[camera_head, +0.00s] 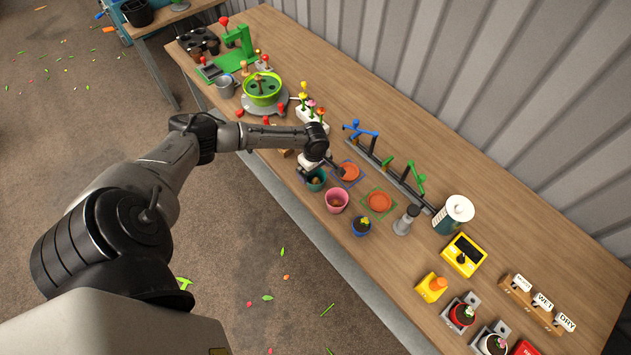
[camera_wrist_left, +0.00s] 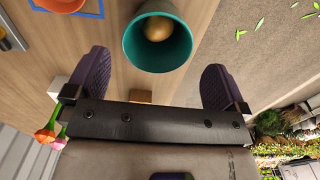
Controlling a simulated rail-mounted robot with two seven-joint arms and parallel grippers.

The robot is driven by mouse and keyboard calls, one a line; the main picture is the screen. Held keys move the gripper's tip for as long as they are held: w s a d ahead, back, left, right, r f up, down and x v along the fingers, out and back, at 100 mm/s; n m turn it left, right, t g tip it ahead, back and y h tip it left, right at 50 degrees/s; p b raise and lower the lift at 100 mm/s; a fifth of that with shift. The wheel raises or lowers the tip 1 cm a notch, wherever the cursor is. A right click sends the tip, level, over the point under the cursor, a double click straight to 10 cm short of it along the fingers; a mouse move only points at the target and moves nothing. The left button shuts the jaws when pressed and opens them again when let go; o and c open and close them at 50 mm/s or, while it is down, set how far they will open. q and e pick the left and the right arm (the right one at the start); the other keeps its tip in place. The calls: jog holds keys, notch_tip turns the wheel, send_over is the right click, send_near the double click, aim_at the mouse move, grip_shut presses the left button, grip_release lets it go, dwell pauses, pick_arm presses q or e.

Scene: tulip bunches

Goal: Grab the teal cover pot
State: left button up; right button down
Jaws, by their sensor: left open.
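The teal cover pot (camera_head: 316,183) stands upright near the table's front edge, partly hidden by my left gripper (camera_head: 312,168) in the head view. In the left wrist view the teal pot (camera_wrist_left: 131,48) holds a round brown bulb (camera_wrist_left: 158,28). My left gripper (camera_wrist_left: 157,62) is open, one finger on either side of the near part of the pot. Gaps show between the fingers and the pot in that view. I cannot tell how its height compares with the pot's rim. My right gripper is not in view.
A white holder with tulips (camera_head: 312,116) stands behind my gripper. The wooden table (camera_head: 450,150) is clear toward the back wall.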

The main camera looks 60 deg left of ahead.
aim_at(315, 179)
pick_arm(q)
jog(key=f, duration=0.4)
jog(key=shift+w+f+b, duration=0.2)
jog(key=shift+f+b, duration=0.1)
jog(key=shift+f, duration=0.1)
jog(key=c, duration=0.9)
jog(key=shift+r, duration=0.1)
